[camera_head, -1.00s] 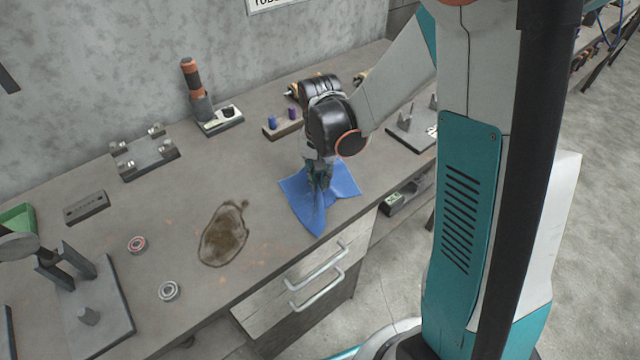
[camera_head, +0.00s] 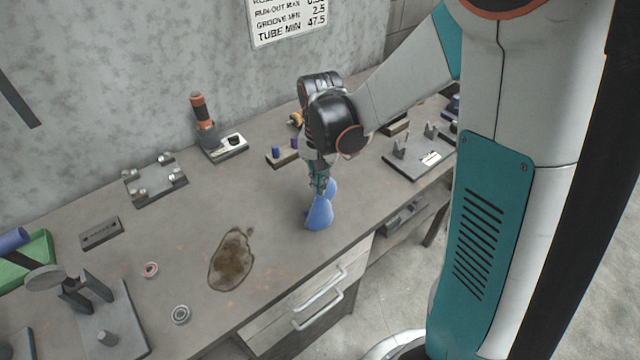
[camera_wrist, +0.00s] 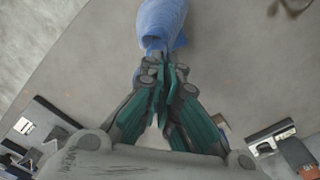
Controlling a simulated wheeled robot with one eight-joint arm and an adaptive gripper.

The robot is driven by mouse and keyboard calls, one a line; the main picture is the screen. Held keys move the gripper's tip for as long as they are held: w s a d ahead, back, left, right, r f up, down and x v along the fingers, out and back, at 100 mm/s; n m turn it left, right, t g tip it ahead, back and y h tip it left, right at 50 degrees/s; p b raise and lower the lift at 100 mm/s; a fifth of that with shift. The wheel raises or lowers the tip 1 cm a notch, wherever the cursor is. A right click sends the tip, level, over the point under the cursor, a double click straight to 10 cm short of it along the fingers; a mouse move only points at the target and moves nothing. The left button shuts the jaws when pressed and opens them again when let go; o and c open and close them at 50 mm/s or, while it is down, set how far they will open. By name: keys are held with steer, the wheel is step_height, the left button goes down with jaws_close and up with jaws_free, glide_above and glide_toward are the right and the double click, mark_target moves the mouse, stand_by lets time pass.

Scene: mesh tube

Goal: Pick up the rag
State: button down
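The blue rag (camera_head: 319,213) hangs bunched from my gripper (camera_head: 319,182) over the workbench, right of the brown stain. Its lower end is close to the bench top; I cannot tell whether it touches. In the wrist view the rag (camera_wrist: 163,20) reaches up from the fingertips to the top edge. My gripper (camera_wrist: 166,75) has its teal fingers together at the tips, pinching the rag. The pinched part is mostly hidden by the fingers.
A brown stain (camera_head: 231,259) and two bearing rings (camera_head: 150,270) (camera_head: 181,314) lie left on the bench. A block with coloured pegs (camera_head: 283,157) stands behind my gripper, and a grey fixture (camera_head: 413,160) to the right. The bench's front edge is close, above drawers (camera_head: 318,305).

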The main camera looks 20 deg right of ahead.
steer(key=shift+r, duration=0.7)
step_height(320, 180, up, 9)
steer(key=p, duration=0.6)
steer(key=shift+f, duration=0.1)
